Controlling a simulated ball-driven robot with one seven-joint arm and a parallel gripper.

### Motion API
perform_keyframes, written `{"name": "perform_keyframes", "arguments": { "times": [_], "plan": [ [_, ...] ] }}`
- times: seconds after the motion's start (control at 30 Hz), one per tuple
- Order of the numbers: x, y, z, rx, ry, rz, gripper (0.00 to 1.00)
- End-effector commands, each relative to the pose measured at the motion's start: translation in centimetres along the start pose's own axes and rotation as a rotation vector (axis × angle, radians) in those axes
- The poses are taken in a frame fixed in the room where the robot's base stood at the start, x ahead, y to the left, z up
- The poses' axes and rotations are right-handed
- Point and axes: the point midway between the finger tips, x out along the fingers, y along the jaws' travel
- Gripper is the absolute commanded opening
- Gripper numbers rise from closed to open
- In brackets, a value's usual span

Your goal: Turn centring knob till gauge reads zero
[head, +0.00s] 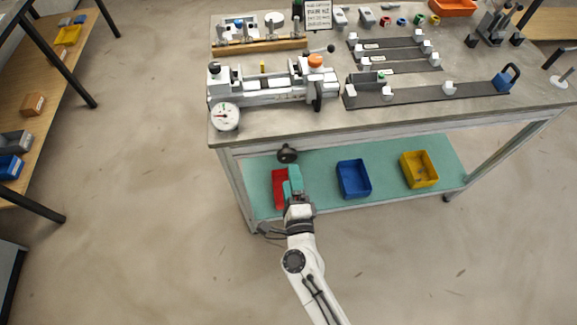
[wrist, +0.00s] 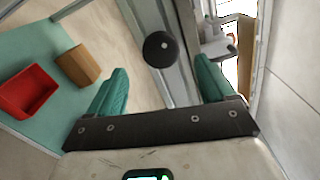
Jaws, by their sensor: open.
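A black round knob (head: 287,154) sticks out at the front edge of the bench, below the top. It also shows in the wrist view (wrist: 160,49), between my fingers and beyond them. My gripper (head: 293,171) has teal fingers and is open and empty, just below the knob in the head view; its fingers also show in the wrist view (wrist: 162,68). I see no contact with the knob. The round white dial gauge (head: 225,117) sits at the front left corner of the bench top, by the grey jig (head: 270,90). Its needle is too small to read surely.
The lower shelf (head: 320,188) holds a red bin (head: 279,190), a blue bin (head: 353,179) and a yellow bin (head: 419,169). A brown block (wrist: 78,65) lies near the red bin. Dark strips with white blocks lie on the bench top. The floor in front is clear.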

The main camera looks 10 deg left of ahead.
Motion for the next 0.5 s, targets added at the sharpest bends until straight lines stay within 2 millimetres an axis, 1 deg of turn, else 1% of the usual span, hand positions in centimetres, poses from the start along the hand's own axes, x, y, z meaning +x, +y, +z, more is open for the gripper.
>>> {"name": "perform_keyframes", "arguments": {
  "times": [0.03, 0.2, 0.3, 0.5],
  "plan": [
    [-1.1, 0.1, -0.1, 0.0, 0.0, 0.001, 0.83],
    [-3.5, 0.1, -0.1, 0.0, 0.001, 0.0, 0.83],
    [-4.4, 0.1, 0.0, 0.001, 0.0, 0.0, 0.83],
    [-5.0, 0.0, 0.0, 0.001, 0.0, 0.0, 0.83]
  ]
}}
